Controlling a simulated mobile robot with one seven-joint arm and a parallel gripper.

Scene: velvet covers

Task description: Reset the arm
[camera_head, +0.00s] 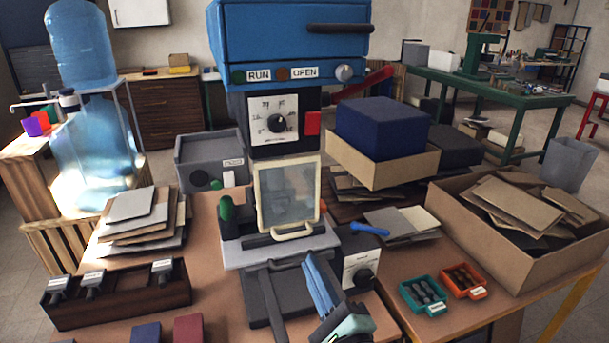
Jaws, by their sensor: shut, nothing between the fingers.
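My gripper (314,268) shows at the bottom centre, with long blue fingers pointing up and away from a teal and grey wrist. Its fingers lie close together with nothing seen between them. It is in front of the blue press machine (290,45), over the front of the machine's grey base (265,295). The gripper's lower part is cut off by the picture's bottom edge. Whether the fingers touch the base cannot be told. A clear framed guard (288,195) with a cream handle stands just behind the fingertips.
A grey dial box (361,268) with a blue lever stands close right of the gripper. Teal (423,294) and orange (463,281) trays lie farther right, before a cardboard box (570,262). A dark wooden rack (120,300) of handled tools stands left. Stacked sheets (135,222) lie behind it.

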